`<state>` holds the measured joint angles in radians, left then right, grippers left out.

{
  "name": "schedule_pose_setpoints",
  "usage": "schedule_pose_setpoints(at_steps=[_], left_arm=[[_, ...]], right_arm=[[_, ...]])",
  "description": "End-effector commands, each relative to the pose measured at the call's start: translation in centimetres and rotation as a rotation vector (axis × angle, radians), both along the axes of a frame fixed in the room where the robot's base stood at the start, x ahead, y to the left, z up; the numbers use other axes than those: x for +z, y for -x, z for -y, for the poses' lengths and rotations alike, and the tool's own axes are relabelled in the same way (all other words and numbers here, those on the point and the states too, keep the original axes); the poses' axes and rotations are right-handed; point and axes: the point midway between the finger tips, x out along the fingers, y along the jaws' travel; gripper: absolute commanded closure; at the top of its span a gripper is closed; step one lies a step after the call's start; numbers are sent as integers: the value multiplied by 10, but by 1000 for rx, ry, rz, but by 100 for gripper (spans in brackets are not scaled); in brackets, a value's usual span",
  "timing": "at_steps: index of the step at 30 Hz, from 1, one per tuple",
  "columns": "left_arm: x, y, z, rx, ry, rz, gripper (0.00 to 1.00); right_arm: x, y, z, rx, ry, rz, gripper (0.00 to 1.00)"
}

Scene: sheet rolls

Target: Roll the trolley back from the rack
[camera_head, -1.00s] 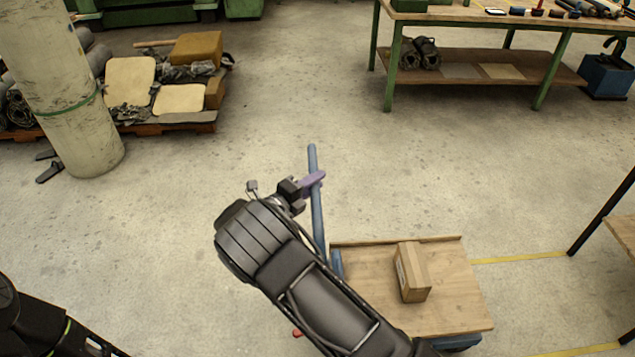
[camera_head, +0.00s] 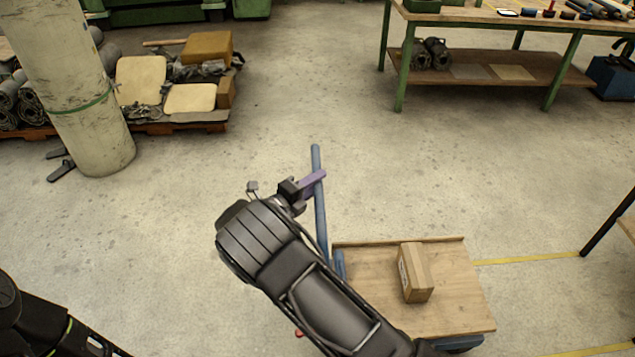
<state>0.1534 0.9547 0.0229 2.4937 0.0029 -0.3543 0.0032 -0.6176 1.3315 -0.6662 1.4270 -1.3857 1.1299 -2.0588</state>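The trolley has a flat wooden deck (camera_head: 370,300) with a low raised edge and a blue tube handle (camera_head: 318,165) on its left side. A brown cardboard box (camera_head: 415,272) lies on the deck. My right gripper (camera_head: 314,184) reaches the upper part of the handle, its purple finger lying across the tube. It appears shut on the handle, though the far finger is hidden. My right arm covers the handle's lower part and the deck's near left corner. Part of my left arm shows at bottom left; its gripper is out of view. No rack can be clearly identified.
A green-legged workbench (camera_head: 490,75) stands at the back right. A pillar (camera_head: 85,110) and a loaded pallet (camera_head: 185,127) are at the left. A dark table leg (camera_head: 607,222) stands at the right edge, near yellow floor lines (camera_head: 530,257). The floor between is clear.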

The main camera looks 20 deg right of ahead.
Motion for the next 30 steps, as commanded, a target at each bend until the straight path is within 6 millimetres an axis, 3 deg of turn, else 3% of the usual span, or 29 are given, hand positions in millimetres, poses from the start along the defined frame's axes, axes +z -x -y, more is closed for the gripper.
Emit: schedule_pose_setpoints(at_steps=[4, 14, 30], left_arm=[[0, 0, 0, 0, 0, 0, 100], [-1, 0, 0, 0, 0, 0, 100], [-14, -2, 1, -1, 4, 6, 100]], right_arm=[[1, 0, 2, -3, 2, 1, 55], [2, 2, -1, -4, 5, 0, 55], [11, 33, -65, -3, 3, 1, 55]])
